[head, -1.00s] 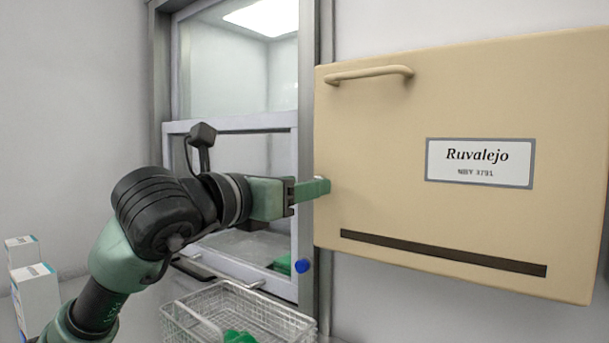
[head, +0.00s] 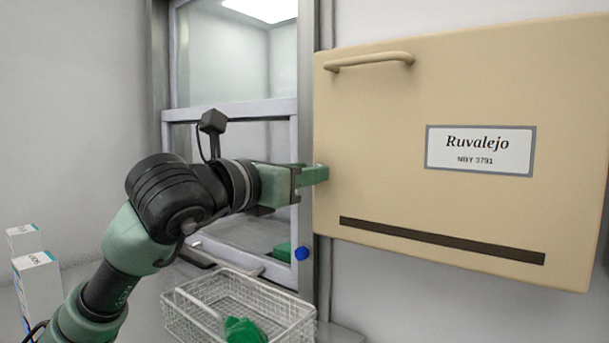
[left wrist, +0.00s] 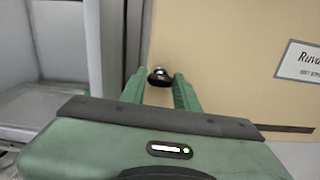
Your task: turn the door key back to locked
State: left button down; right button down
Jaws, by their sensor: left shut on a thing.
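The door key (left wrist: 158,76) shows in the left wrist view as a small dark piece at the left part of the beige cabinet front (head: 400,120). My left gripper (head: 322,173) reaches the cabinet's left edge from the left. In the left wrist view its two green fingers (left wrist: 160,88) stand on either side of the key, and it is shut on it. In the head view the fingers hide the key, and its exact angle is hard to read. My right gripper is in neither view.
A glass hatch with a pale frame (head: 230,115) stands left of the cabinet, with a blue knob (head: 301,254) low on its right. A wire basket (head: 190,330) with a green item (head: 243,331) sits below my arm. White boxes (head: 38,285) stand at the left.

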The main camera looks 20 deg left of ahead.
pick_arm(q)
jog(key=shift+m+b, duration=3.25)
jog(key=shift+m, duration=5.35)
jog(key=c, duration=1)
grip_release()
jog(key=shift+c, duration=0.2)
